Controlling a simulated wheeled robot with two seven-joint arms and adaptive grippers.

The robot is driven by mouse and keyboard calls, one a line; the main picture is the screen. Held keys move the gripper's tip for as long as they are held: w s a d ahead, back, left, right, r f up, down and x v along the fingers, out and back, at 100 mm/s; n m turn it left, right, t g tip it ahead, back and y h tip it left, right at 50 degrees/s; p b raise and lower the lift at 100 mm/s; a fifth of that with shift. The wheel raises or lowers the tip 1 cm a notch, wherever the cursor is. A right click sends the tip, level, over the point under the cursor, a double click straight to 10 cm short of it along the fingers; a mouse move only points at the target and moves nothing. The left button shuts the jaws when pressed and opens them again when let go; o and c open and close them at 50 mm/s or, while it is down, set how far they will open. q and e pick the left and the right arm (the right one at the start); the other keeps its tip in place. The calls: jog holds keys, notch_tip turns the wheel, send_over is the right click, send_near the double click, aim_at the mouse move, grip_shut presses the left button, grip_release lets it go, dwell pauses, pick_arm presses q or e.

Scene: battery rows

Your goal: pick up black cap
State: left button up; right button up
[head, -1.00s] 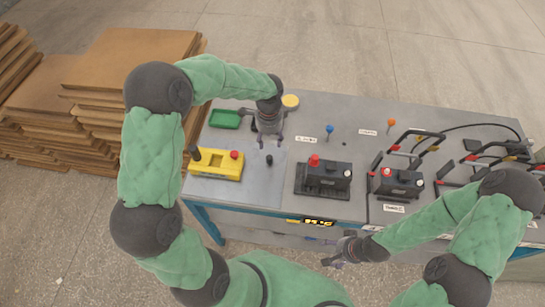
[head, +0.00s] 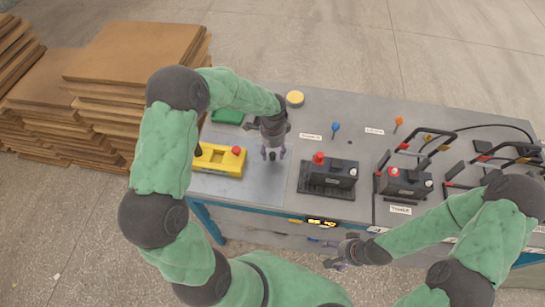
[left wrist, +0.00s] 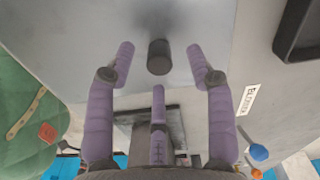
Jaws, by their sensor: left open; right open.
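The black cap (left wrist: 158,56) is a small dark cylinder standing on the grey mat. In the left wrist view it lies between the spread purple fingertips of my left gripper (left wrist: 160,47), with clear gaps on both sides. In the head view my left gripper (head: 272,153) points down over the mat, and the cap is largely hidden at its fingertips. My left gripper is open and touches nothing that I can see. My right gripper (head: 338,262) is open and empty, in front of the table's front edge.
A yellow battery block with a red terminal (head: 219,160) stands left of my left gripper. A black battery (head: 330,174) stands to its right. Behind are a green tray (head: 227,116) and a yellow disc (head: 295,98). Cable frames fill the table's right side.

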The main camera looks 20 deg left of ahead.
pick_arm(q)
notch_tip(320, 180, down, 2)
jog(key=shift+f, duration=0.1)
jog(key=c, duration=0.9)
jog(key=shift+r, duration=0.2)
